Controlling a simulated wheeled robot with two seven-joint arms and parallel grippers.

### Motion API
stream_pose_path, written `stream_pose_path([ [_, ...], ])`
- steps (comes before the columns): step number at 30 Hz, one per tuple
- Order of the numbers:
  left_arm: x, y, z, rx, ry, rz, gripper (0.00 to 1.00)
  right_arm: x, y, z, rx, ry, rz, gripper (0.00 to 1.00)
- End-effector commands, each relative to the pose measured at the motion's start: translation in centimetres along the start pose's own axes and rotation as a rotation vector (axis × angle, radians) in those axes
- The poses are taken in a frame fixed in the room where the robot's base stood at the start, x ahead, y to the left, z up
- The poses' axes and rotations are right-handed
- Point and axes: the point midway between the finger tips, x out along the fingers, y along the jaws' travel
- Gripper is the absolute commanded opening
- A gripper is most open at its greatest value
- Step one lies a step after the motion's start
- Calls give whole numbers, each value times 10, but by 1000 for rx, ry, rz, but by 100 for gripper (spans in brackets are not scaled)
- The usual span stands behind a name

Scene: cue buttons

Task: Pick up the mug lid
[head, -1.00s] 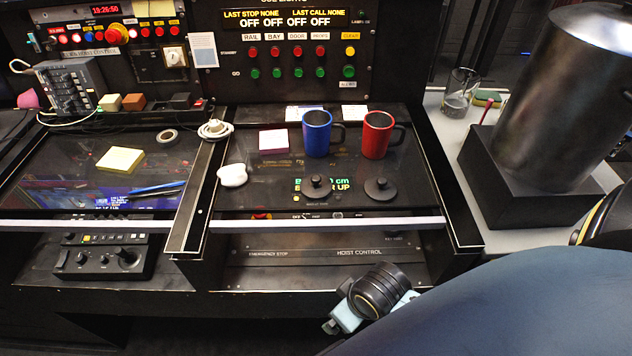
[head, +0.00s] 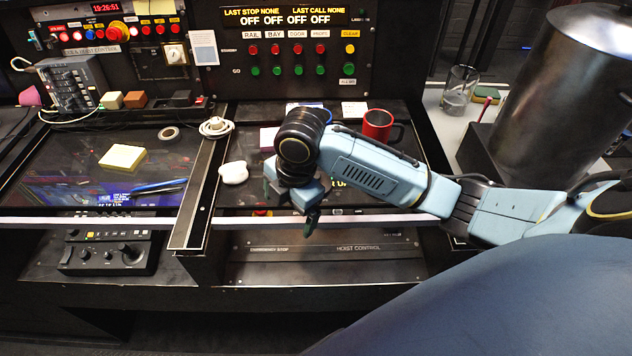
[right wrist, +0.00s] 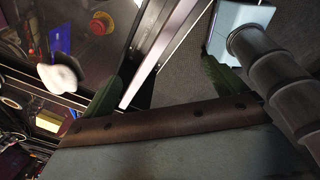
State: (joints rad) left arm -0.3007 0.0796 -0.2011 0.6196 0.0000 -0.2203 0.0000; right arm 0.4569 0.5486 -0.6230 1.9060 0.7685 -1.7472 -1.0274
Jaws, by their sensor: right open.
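No mug lid shows in the head view now; the spot on the right console panel where two round black knobbed lids lay is covered by my right arm. The red mug (head: 377,126) stands upright behind the arm. The blue mug is almost wholly hidden behind my wrist. My right gripper (head: 288,205) is open and empty over the front edge of the panel, left of where the lids lay. In the right wrist view its two green fingers (right wrist: 160,85) are spread apart, with no lid visible between them. My left gripper is not in view.
A white lump (head: 233,173) lies just left of my right gripper. A raised black divider (head: 196,185) separates the panels. A yellow note pad (head: 122,158) and tape roll (head: 168,133) lie on the left panel. A large metal pot (head: 567,85) stands at right.

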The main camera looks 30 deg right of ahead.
Motion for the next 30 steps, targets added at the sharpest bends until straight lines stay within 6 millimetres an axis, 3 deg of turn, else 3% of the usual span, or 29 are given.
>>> stream_pose_path([
  [1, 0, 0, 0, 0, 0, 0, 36, -15, 16, 18, -72, -33, -14, 96],
  [6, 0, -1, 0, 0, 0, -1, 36, -60, 46, 65, -275, -77, -91, 96],
  [10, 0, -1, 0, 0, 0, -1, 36, -89, 58, 90, -361, -83, -127, 96],
  [14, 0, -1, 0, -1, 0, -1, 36, -105, 62, 103, -403, -81, -145, 96],
  [17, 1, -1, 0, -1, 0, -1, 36, -101, 62, 106, -416, -76, -151, 96],
  [24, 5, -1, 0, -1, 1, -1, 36, -56, 56, 111, -415, -76, -152, 96],
  [30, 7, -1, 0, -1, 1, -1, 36, -32, 53, 114, -416, -76, -148, 96],
])
